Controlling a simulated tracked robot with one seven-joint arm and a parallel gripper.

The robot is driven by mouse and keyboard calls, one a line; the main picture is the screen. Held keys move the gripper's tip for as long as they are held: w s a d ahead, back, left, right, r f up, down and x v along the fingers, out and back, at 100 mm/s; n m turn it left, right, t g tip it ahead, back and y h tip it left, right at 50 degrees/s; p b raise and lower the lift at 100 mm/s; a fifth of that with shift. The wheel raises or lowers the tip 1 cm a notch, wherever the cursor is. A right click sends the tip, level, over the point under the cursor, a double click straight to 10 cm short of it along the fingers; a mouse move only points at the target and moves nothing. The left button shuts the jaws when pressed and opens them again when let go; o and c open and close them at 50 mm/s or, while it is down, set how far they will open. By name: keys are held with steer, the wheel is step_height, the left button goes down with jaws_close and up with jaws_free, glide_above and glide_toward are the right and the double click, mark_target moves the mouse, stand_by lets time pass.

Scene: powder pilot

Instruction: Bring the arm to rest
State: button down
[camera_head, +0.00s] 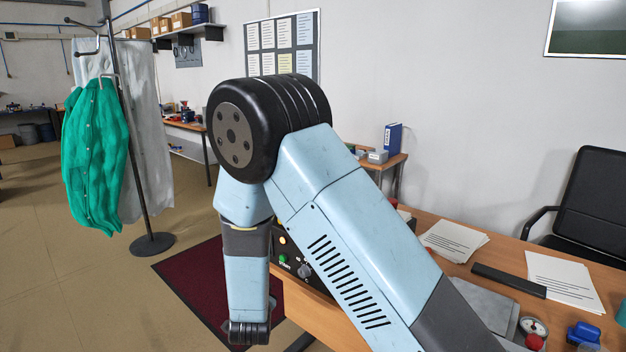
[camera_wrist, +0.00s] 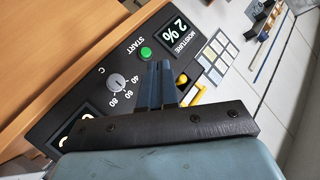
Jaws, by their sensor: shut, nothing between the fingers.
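My arm (camera_head: 340,240) is light blue with a black elbow, bent high across the head view, with its forearm (camera_head: 247,285) hanging down. In the wrist view my gripper (camera_wrist: 161,68) shows two blue-grey fingers close together, shut and empty. The fingers point at a black control panel (camera_wrist: 100,60) with a green START button, a dial and a moisture display reading 2 %. I cannot tell whether the fingertips touch the panel. Part of the panel also shows in the head view (camera_head: 290,268), behind my arm. My fingers are not visible in the head view.
The wooden desk (camera_head: 430,240) holds papers (camera_head: 453,240), a black bar (camera_head: 508,280), a dial gauge (camera_head: 533,327) and blue items. A black chair (camera_head: 595,200) stands behind it. A coat stand (camera_head: 140,180) with a green coat (camera_head: 97,155) stands left, beside a dark red mat (camera_head: 190,275). The left floor is open.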

steer(key=w+d+r+n+g+y, duration=0.1)
steer(key=d+r+g, duration=0.1)
steer(key=d+r, duration=0.35)
steer(key=w+d+r+g+y, duration=0.1)
steer(key=w+d+r, duration=0.15)
steer(key=r, duration=0.55)
steer(key=s+d+r+n+g, duration=0.25)
steer(key=s+d+r, duration=0.35)
steer(key=d+r, duration=0.45)
steer(key=s+d+r+n+g+h, duration=0.1)
steer(key=s+d+r, duration=0.2)
steer(key=s+d, duration=0.7)
steer(key=s+d+r+n+g+h, duration=0.2)
steer(key=s+d+r, duration=0.2)
steer(key=s+d, duration=0.6)
steer(key=s, duration=0.4)
steer(key=shift+s+r, duration=0.2)
steer(key=shift+r, duration=0.05)
steer(key=c, duration=1.8)
jaws_free()
steer(key=shift+d, duration=0.1)
